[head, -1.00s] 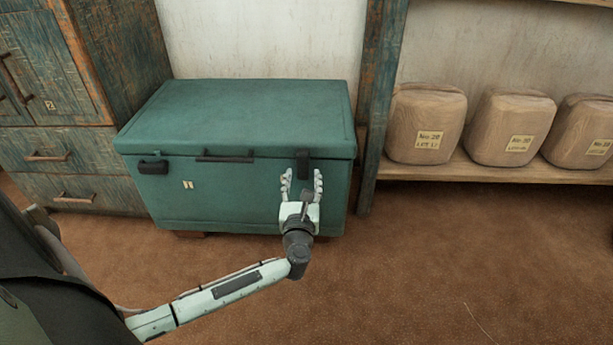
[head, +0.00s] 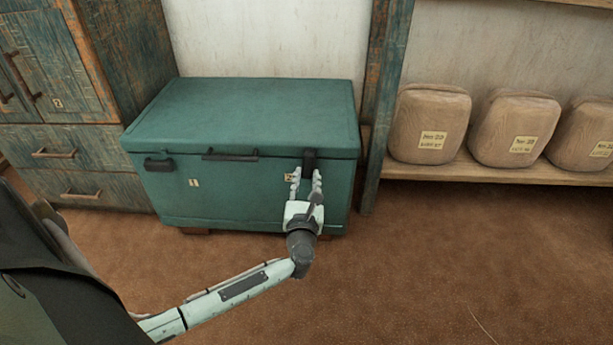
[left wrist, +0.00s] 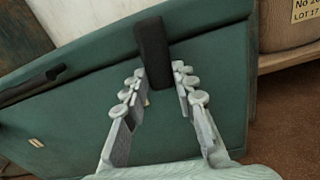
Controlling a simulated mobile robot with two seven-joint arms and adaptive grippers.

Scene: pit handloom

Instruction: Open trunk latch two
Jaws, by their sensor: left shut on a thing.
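The closed teal trunk (head: 240,192) stands against the wall; its front also shows in the left wrist view (left wrist: 75,125). Its right-hand dark latch (head: 310,158) hangs upright across the lid seam, beside a small label (head: 289,177). My left gripper (head: 307,174) is at this latch. In the left wrist view, the fingertips (left wrist: 160,77) are closed in on both sides of the lower part of the latch (left wrist: 153,45). The left-hand latch (head: 159,165) looks short and wide, with a label marked 1 (head: 193,183) near it. My right gripper is not in view.
A dark handle (head: 230,155) sits at the middle of the trunk's front. A worn cabinet (head: 75,148) stands left. A post (head: 377,120) and a shelf (head: 480,178) with brown bundles (head: 430,125) stand right. The brown floor in front is clear.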

